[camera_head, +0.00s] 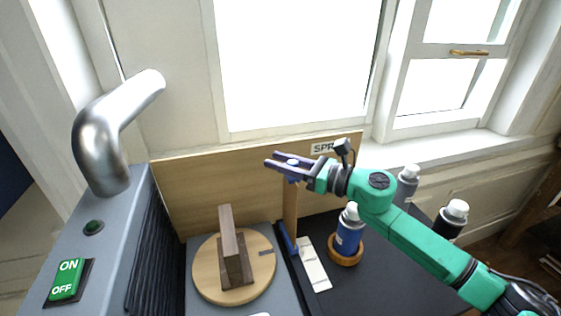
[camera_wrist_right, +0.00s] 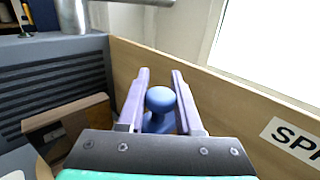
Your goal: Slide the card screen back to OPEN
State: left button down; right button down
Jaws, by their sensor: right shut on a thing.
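The card screen (camera_head: 290,208) is a narrow tan upright panel, seen nearly edge-on, with a blue foot at its base. It stands between the turntable and the spray bottle, in front of the wooden back board. A blue round knob (camera_wrist_right: 160,99) is at its top. My right gripper (camera_head: 275,159) is shut on this knob; in the right wrist view the purple fingers (camera_wrist_right: 160,74) lie on either side of it. A white marked strip (camera_head: 313,264) lies right of the foot; its lettering is unreadable. No OPEN mark is legible. My left gripper is out of view.
A round wooden turntable (camera_head: 209,276) carrying a brown block (camera_head: 234,255) is left of the screen. A blue bottle (camera_head: 349,238) in a wooden ring and other bottles stand right. The wooden back board (camera_head: 185,195) runs behind. A grey machine with a pipe (camera_head: 98,130) is left.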

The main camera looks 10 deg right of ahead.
dwell(0.9)
